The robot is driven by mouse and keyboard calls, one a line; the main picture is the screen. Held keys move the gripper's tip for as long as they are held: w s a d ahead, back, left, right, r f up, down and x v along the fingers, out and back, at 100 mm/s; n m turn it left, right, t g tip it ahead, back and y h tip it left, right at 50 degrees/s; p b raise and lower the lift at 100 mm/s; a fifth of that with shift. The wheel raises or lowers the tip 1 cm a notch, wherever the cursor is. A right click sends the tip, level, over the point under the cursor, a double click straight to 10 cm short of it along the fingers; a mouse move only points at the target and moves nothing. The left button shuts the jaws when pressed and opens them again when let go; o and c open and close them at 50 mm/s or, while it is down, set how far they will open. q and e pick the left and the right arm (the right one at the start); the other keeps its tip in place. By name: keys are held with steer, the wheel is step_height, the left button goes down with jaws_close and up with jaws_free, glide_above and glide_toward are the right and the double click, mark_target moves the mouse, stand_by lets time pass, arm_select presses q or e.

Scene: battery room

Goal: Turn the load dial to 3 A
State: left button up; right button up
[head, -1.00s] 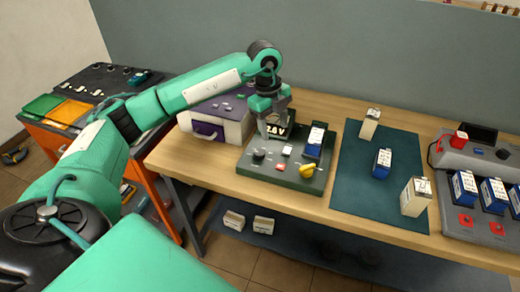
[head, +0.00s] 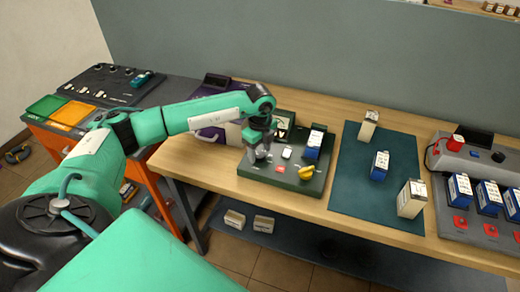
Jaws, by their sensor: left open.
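The dark green tester (head: 318,187) sits on the wooden bench, with a display (head: 284,122) at its back, partly covered by my arm. The dark load dial stands at the tester's left front; my gripper now covers most of it, so its pointer and setting cannot be read. My left gripper (head: 256,159) is open and points down at the dial, its fingertips at about dial height. Whether the fingers touch the dial cannot be told. My right gripper is out of view.
On the tester are a blue battery (head: 314,144), a white part (head: 287,153), a red button (head: 281,169) and a yellow part (head: 306,173). A purple-and-white case is behind my forearm. A teal mat (head: 350,190) with several batteries lies to the right.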

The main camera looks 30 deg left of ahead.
arm_select(q)
steer(key=shift+f, duration=0.5)
steer(key=c, duration=1)
